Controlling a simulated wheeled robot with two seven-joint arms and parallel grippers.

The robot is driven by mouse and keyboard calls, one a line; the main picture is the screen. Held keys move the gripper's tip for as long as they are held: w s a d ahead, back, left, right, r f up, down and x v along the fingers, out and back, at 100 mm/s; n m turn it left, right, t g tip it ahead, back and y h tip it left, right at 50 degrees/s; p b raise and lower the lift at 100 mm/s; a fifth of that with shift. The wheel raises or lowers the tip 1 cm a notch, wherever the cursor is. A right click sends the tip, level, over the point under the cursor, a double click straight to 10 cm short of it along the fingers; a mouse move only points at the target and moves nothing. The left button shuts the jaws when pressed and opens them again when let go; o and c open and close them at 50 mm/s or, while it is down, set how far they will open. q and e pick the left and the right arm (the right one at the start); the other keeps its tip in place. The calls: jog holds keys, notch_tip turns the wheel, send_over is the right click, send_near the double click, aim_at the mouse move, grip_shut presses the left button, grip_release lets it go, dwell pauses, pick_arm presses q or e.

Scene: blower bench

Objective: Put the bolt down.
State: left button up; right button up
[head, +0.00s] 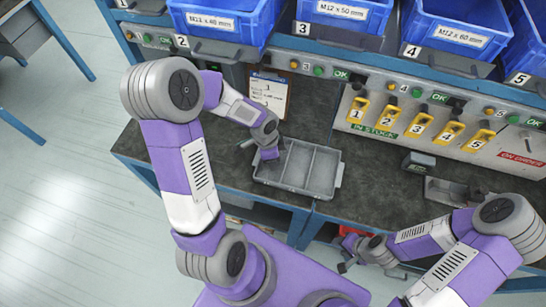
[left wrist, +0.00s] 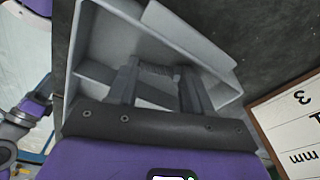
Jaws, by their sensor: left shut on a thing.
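The grey divided tray (head: 338,176) lies on the bench top near its front edge; it also fills the upper part of the left wrist view (left wrist: 190,28). My left gripper (head: 272,153) is at the tray's left end. In the left wrist view its two fingers (left wrist: 158,88) are closed on a grey threaded bolt (left wrist: 158,72), which lies across between them, over a tray compartment. The bolt is hidden in the head view, and I cannot tell whether it touches the tray floor. My right gripper (head: 350,256) is empty in front of the bench, its fingers apart.
A clipboard (head: 268,92) stands behind the tray, and its edge shows in the left wrist view (left wrist: 285,125). Blue bins (head: 218,22) line the shelf above. Yellow numbered tags (head: 388,117) hang at the back right. A small grey device (head: 418,162) and dark bench top lie right of the tray.

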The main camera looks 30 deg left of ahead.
pick_arm(q)
jog(key=o, duration=0.6)
jog(key=shift+f, duration=0.15)
jog(key=o, duration=0.4)
jog(key=r+p, duration=0.1)
jog(key=r, duration=0.3)
jog(key=a+r+p, duration=0.1)
jog(key=r+p, duration=0.1)
jog(key=r, duration=0.2)
jog(key=s+r+p, duration=0.1)
jog(key=r, duration=0.3)
jog(key=shift+a+r+p, duration=0.2)
jog(key=shift+a+p, duration=0.05)
jog(key=shift+p, duration=0.15)
